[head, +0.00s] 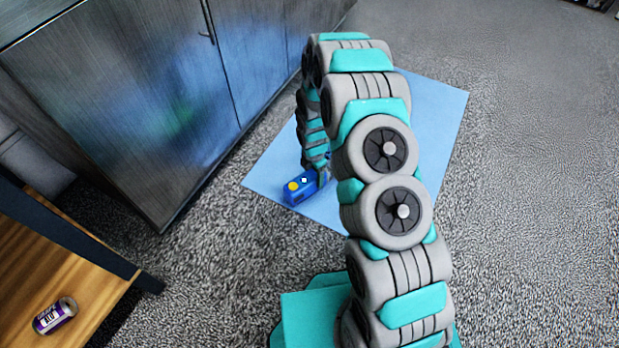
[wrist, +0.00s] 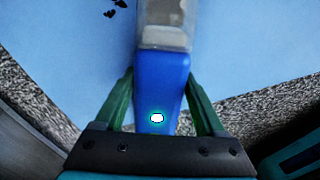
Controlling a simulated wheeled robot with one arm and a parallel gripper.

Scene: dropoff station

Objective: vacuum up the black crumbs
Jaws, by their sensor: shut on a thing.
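A blue handheld vacuum (head: 301,190) with a yellow button shows in the head view, over the near left part of a light blue mat (head: 436,110). In the wrist view the vacuum (wrist: 163,85) points away from me, with a clear greyish front part and a lit white spot on its body. My gripper (wrist: 160,95) is shut on the vacuum, its green fingers on either side. A few black crumbs (wrist: 117,8) lie on the mat at the top, left of the vacuum's front. In the head view my arm hides part of the mat, and I see no crumbs there.
A dark grey cabinet (head: 120,105) stands along the left side of the mat. A wooden table (head: 85,285) with a purple can (head: 55,315) is at lower left. Speckled grey carpet (head: 540,190) lies open on the right.

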